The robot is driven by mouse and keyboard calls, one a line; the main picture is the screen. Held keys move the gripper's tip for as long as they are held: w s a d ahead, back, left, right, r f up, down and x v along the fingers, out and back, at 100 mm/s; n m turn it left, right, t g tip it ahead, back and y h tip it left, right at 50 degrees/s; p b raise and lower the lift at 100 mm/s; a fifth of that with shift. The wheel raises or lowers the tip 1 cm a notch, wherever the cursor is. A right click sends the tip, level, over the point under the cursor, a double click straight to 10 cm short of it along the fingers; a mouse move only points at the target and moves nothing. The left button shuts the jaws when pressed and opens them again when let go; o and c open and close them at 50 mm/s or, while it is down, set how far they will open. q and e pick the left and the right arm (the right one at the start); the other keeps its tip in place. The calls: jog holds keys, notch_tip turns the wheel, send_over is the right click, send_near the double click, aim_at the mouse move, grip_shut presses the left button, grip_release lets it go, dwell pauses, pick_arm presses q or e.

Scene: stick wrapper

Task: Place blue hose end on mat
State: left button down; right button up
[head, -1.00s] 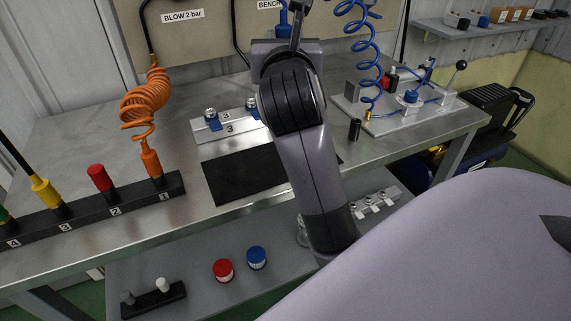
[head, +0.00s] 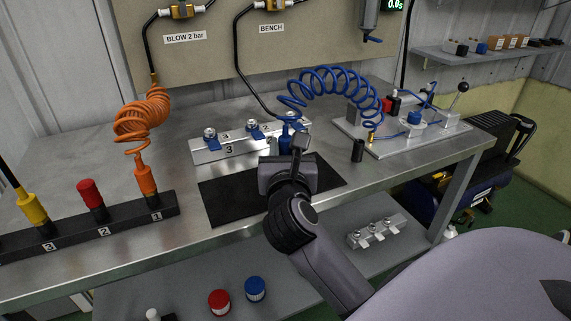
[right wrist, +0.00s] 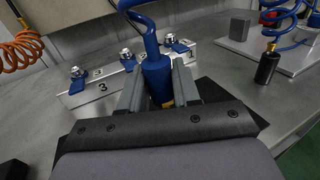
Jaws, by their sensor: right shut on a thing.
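The blue hose (head: 330,75) is coiled and arches from the fixture plate on the right to my right gripper (head: 285,150). Its blue end (right wrist: 157,77) is held upright between the two grey fingers of my right gripper in the right wrist view (right wrist: 160,85). The black mat (head: 225,197) lies flat on the bench, with the gripper above its rear part. I cannot tell whether the hose end touches the mat. The gripper and arm hide part of the mat. My left gripper is out of view.
A metal manifold block (head: 205,152) with blue-levered valves stands just behind the mat. A black cylinder (head: 358,150) and the fixture plate (head: 400,140) are to the right. A black rack (head: 120,228) holds coloured tools at left.

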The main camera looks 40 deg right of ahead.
jog(key=shift+f, duration=1.35)
jog(key=shift+f+b, duration=0.2)
jog(key=shift+b, duration=0.15)
jog(key=o, duration=1.1)
jog(key=shift+c, duration=0.2)
jog(key=shift+r, duration=0.1)
